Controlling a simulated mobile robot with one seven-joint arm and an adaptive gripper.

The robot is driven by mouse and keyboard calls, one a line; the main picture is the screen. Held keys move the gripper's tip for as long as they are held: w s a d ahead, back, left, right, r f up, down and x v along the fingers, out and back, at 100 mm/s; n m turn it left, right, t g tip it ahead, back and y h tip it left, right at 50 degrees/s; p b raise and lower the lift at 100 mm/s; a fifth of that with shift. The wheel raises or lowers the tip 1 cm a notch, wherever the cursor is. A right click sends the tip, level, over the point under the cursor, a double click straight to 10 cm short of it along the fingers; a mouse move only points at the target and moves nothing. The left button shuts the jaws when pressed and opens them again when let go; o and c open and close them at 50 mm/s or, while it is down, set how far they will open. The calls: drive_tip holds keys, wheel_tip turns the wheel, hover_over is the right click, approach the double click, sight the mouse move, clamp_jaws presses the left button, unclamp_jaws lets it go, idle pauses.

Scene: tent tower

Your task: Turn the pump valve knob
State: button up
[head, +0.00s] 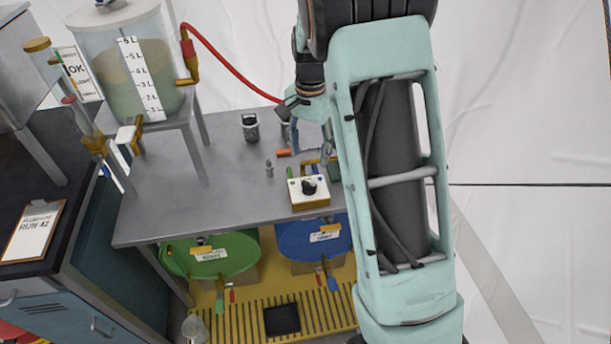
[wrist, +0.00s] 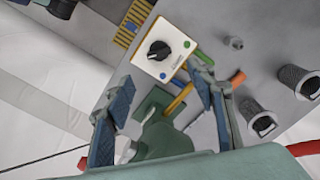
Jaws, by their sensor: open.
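The pump valve is a white box with a round black knob on top. In the head view the knob (head: 309,187) is on the box near the front edge of the grey table, just left of my arm. In the wrist view the knob (wrist: 159,50) shows clearly, with a green and a blue dot beside it on the box. My gripper (wrist: 160,88) is open, its two blue-padded fingers apart with nothing held between them. The box lies beyond the fingertips, apart from them. In the head view my arm partly hides the gripper.
Coloured tubes (wrist: 178,98) and an orange piece lie beside the box. Two dark ribbed cups (wrist: 258,118) and a small grey fitting (wrist: 234,43) stand nearby. A clear tank (head: 130,60) with a red hose stands at the left. Green and blue drums (head: 215,255) sit below.

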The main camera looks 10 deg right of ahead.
sight(309, 183)
wheel_tip(309, 183, down, 11)
drive_tip(key=shift+s+r, duration=0.1)
idle(0.3)
drive_tip(key=c, duration=1.2)
drive_tip(key=shift+o, duration=0.2)
drive_tip(key=shift+n+b, duration=0.3)
drive_tip(key=shift+n, duration=0.1)
drive_tip(key=n+b, duration=0.1)
drive_tip(key=n, duration=0.4)
drive_tip(key=n+b, duration=0.1)
drive_tip(key=n, duration=0.4)
drive_tip(key=shift+n, duration=0.4)
